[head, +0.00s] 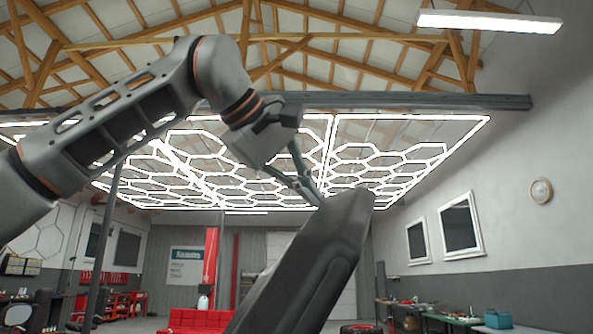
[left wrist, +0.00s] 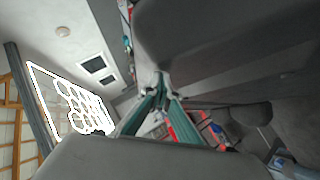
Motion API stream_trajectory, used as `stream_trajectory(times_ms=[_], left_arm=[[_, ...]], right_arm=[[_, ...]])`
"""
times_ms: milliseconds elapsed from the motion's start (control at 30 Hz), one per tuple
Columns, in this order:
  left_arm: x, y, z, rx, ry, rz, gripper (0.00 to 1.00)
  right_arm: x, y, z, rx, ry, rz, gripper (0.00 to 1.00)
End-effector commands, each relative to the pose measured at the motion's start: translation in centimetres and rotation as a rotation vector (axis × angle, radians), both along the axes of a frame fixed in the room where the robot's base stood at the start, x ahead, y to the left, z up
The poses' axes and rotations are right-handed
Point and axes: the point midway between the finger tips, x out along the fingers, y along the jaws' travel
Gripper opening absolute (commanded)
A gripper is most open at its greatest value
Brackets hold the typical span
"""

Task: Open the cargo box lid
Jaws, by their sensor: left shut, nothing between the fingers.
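The dark cargo box lid (head: 310,268) stands steeply tilted in the lower middle of the head view, its upper end leaning right. It also fills the upper right of the left wrist view (left wrist: 235,45). My left gripper (head: 318,198) reaches in from the upper left. Its fingers are shut and empty, with the tips at or very near the lid's upper edge; I cannot tell if they touch. In the left wrist view the fingertips (left wrist: 161,82) meet beside the lid's surface. The body of the cargo box cannot be made out clearly. My right gripper is out of view.
A red sofa-like object (head: 200,320) and a red post (head: 210,262) stand behind the lid. A workbench (head: 455,317) runs along the right wall. A lit hexagon lamp frame (head: 380,160) hangs overhead. The air right of the lid looks clear.

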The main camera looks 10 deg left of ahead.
Motion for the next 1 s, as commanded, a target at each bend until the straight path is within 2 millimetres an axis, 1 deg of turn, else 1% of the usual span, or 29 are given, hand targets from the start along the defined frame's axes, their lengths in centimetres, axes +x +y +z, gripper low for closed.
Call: stream_trajectory(times_ms=[33,100,200,333,500,1000], left_arm=[[0.9,-0.5,-0.7,0.001,0.005,-0.002,0.0],[1.9,-1.1,-1.2,0.001,0.003,-0.003,0.0],[2.9,-2.1,-2.1,0.002,0.003,-0.005,0.0],[3.0,-3.5,-3.2,0.002,0.001,-0.006,0.0],[3.1,-4.4,-4.0,0.001,0.001,-0.005,0.0],[3.1,-4.5,-4.2,0.001,0.0,-0.004,0.0]], right_arm=[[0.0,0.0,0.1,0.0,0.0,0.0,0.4],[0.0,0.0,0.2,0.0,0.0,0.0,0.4],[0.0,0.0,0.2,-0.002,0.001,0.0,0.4],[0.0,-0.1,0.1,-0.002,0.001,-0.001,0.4],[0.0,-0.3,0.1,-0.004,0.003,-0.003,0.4],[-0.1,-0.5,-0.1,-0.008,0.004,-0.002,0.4]])
